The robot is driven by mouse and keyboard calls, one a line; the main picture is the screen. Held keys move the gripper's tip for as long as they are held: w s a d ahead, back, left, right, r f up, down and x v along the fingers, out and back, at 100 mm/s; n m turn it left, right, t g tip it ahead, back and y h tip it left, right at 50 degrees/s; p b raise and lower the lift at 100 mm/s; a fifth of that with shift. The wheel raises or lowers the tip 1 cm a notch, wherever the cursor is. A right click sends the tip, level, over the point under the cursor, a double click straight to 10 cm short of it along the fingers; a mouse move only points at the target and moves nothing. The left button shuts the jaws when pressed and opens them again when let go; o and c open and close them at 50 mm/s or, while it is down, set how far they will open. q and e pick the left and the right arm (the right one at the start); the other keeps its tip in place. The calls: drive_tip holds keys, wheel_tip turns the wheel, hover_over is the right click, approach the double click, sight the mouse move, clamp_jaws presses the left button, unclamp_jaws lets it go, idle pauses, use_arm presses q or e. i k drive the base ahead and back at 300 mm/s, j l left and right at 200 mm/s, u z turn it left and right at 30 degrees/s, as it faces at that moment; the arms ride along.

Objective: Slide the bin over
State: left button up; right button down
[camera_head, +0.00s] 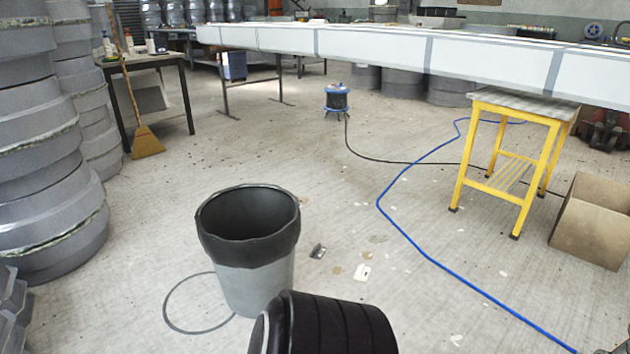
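The bin (252,283) stands upright on the concrete floor, near the middle bottom of the head view. It is a grey tapered bin with a wide black rim or liner folded over the top, and its dark inside looks empty. A thin dark ring (168,312) is marked on the floor to the left of the bin. The bin stands at the ring's right side and hides part of it. A black ribbed shape at the bottom edge hides the floor just in front of the bin. Neither of my grippers can be made out.
Stacked grey moulds (45,190) stand at the left, with a broom (147,142) by a dark table. A blue hose (400,232) crosses the floor at right, near a yellow stool (500,175) and cardboard box (592,225). Small scraps (362,272) lie right of the bin.

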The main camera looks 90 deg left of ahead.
sight(250, 234)
drive_tip(key=i+j+u, duration=0.15)
drive_tip(key=u, duration=0.3)
drive_tip(key=i+u, duration=0.7)
drive_tip(key=u, duration=0.15)
drive_tip(key=i+l+u, duration=0.2)
drive_tip(key=u, duration=0.25)
drive_tip(key=i+l+u, duration=0.25)
drive_tip(key=u, duration=0.2)
